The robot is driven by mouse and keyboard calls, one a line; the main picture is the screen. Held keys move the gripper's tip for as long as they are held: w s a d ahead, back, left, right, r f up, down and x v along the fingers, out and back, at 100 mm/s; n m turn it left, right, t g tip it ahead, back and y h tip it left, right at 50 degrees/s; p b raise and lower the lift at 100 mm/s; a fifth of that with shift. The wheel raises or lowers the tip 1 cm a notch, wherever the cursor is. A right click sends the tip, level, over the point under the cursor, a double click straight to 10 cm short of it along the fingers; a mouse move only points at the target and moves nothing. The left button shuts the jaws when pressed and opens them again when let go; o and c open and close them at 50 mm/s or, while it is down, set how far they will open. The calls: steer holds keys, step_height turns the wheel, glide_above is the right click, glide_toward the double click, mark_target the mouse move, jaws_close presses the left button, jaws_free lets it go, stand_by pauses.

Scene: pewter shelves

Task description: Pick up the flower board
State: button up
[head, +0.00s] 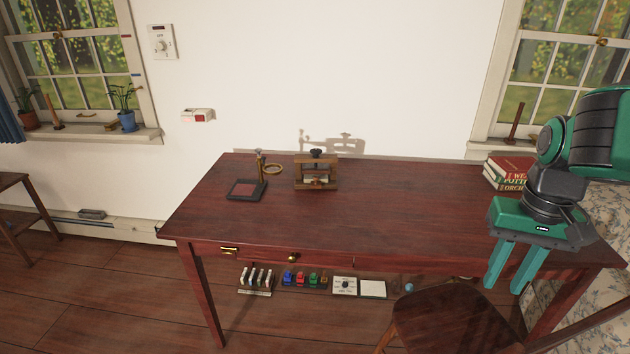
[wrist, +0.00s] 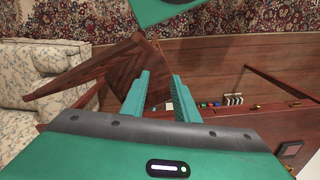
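A small wooden press-like frame (head: 316,174) with a dark knob on top stands near the back of the reddish table (head: 375,215) in the head view. Something pale sits inside it. I cannot tell for sure whether this is the flower board, and no other thing is clearly one. My gripper (head: 503,287) is at the right, by the table's front edge, far from the press. Its two green fingers point down, apart, with nothing between them. The fingers also show apart and empty in the wrist view (wrist: 161,75).
A dark square tray (head: 246,190) with a brass ring stand (head: 271,169) is left of the press. Books (head: 506,171) lie at the table's back right. A wooden chair (head: 452,325) stands at the front. Small coloured items (head: 301,279) show below the table edge. The table's middle is clear.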

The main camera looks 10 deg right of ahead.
steer(key=w+d+r+n, duration=0.1)
steer(key=w+r, duration=0.1)
steer(key=w, duration=0.7)
steer(key=w+d+r, duration=0.1)
steer(key=w+r, duration=0.1)
steer(key=w, duration=0.6)
steer(key=n+t, duration=0.4)
steer(key=n, duration=0.2)
glide_above(316, 177)
steer(key=s, duration=0.5)
step_height(316, 177, down, 10)
steer(key=x, duration=1.1)
steer(key=shift+w+r, duration=0.15)
steer(key=shift+w, duration=0.15)
jaws_close()
